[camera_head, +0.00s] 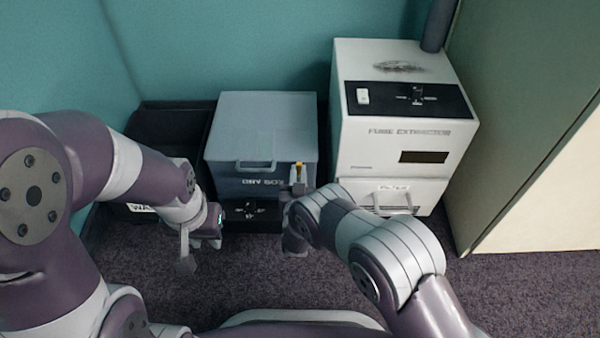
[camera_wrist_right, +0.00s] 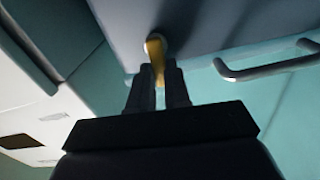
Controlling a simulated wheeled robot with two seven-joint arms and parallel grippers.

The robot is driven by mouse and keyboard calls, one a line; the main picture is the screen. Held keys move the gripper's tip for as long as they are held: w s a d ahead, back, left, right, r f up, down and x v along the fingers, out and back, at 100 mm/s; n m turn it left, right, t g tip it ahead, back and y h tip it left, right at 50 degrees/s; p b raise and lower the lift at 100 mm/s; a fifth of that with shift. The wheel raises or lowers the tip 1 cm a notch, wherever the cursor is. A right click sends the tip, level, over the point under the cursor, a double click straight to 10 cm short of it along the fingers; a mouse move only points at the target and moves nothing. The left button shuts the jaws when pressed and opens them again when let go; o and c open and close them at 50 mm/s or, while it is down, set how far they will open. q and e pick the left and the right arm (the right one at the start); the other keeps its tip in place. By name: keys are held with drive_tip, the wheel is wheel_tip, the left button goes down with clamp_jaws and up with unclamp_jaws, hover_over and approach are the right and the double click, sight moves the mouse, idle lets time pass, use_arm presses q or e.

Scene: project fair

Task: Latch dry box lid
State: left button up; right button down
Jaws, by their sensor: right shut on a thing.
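The dry box (camera_head: 235,186) is a blue-grey box marked "DRY BOX", with its lid (camera_head: 265,120) down on top and a bar handle (camera_head: 255,165) at the lid's front. A small yellow latch (camera_head: 299,165) is at the box's front right. My right gripper (camera_head: 298,184) is at the latch. In the right wrist view its fingers (camera_wrist_right: 158,95) are shut on the yellow latch (camera_wrist_right: 156,58), and the handle (camera_wrist_right: 268,68) shows to the right. My left gripper (camera_head: 186,250) hangs in front of the box's left side, apart from it. Its finger gap cannot be made out.
A white fume extractor (camera_head: 405,131) with a drawer handle stands close to the right of the box. A dark bin (camera_head: 170,125) stands to its left. A black panel with a dial (camera_head: 250,211) is under the box. A pale cabinet (camera_head: 540,190) is at the far right. Carpet in front is clear.

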drive_tip(key=shift+a+n, duration=0.15)
drive_tip(key=shift+n, duration=0.45)
drive_tip(key=c, duration=1.1)
unclamp_jaws()
